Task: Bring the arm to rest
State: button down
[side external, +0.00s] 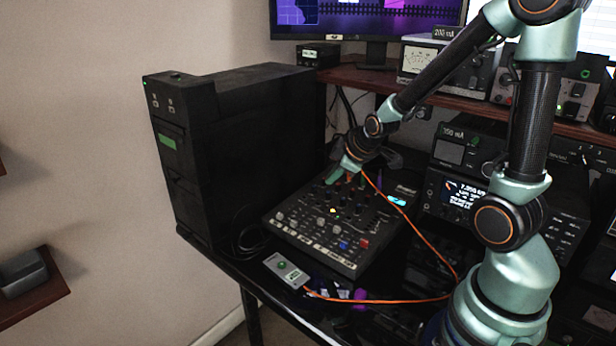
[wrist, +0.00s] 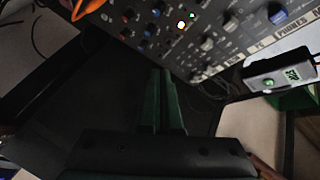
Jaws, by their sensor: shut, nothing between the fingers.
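My arm reaches from the right over the desk in the side external view. My gripper (side external: 339,172) hangs low above the far part of a black mixer panel (side external: 318,222) with several coloured knobs. I cannot tell whether it touches a knob there. In the wrist view my gripper (wrist: 161,72) shows two green fingers side by side, shut with nothing between them. The knob panel (wrist: 222,22) lies beyond the fingertips in that view.
A black tower case (side external: 230,140) stands left of the mixer. A small grey box (side external: 286,270) lies at the desk's front edge, with an orange cable (side external: 420,235) nearby. Radio units (side external: 455,195) stand right of the mixer, under a shelf (side external: 375,80) with a monitor.

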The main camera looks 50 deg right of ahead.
jog(key=s+a+r+m+g+y, duration=0.1)
jog(key=s+a+r+m, duration=0.4)
jog(key=s+a+r, duration=0.5)
jog(key=s+a+y, duration=0.1)
jog(key=a, duration=0.2)
jog(key=shift+s+r+g, duration=0.15)
jog(key=shift+r+g, duration=0.15)
jog(key=shift+r, duration=0.1)
